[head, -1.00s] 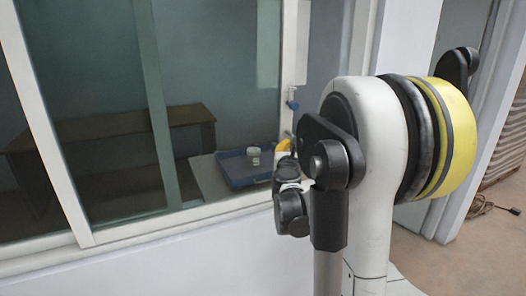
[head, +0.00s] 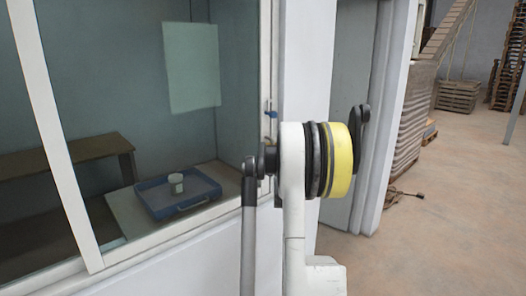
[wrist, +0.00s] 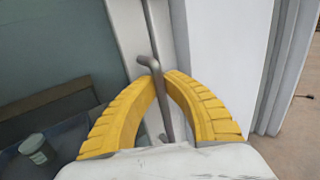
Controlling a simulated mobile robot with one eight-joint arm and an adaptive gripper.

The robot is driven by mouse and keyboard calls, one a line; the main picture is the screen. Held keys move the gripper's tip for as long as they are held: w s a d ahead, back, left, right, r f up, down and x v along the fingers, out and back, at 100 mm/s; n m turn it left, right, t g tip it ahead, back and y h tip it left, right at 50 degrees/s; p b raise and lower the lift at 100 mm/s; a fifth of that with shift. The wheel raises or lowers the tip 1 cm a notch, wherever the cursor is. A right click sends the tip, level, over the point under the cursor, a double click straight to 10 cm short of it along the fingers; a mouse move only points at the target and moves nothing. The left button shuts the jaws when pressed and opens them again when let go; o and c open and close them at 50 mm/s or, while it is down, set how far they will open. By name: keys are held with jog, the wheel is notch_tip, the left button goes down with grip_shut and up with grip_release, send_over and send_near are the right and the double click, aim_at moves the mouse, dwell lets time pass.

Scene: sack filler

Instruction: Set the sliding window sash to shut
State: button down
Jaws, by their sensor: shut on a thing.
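The window sash (head: 266,50) is a white-framed glass pane. In the head view its right stile stands close beside the white jamb, with only a thin dark line between them; a tiny gap cannot be ruled out. A blue fitting (head: 271,114) sits on that edge. In the wrist view my gripper (wrist: 163,84) has its yellow fingers closed around the grey bar handle (wrist: 148,63) on the stile. In the head view my arm hides the gripper and the handle.
Behind the glass are a brown bench (head: 95,148) and a blue tray (head: 160,209) with a small cup (head: 176,183). The wall is right of the window. Open floor (head: 450,210) with a cable coil (head: 400,194) and stacked pallets (head: 458,96) lies farther right.

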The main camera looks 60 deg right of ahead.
jog(key=shift+s+d, duration=0.1)
jog(key=shift+d, duration=0.25)
jog(key=c, duration=1.5)
grip_release()
jog(key=shift+s+d, duration=0.15)
jog(key=shift+s, duration=0.05)
jog(key=shift+o, duration=0.2)
jog(key=shift+w+a, duration=0.1)
jog(key=shift+a, duration=0.1)
jog(key=v, duration=1.1)
jog(key=shift+s+a, duration=0.3)
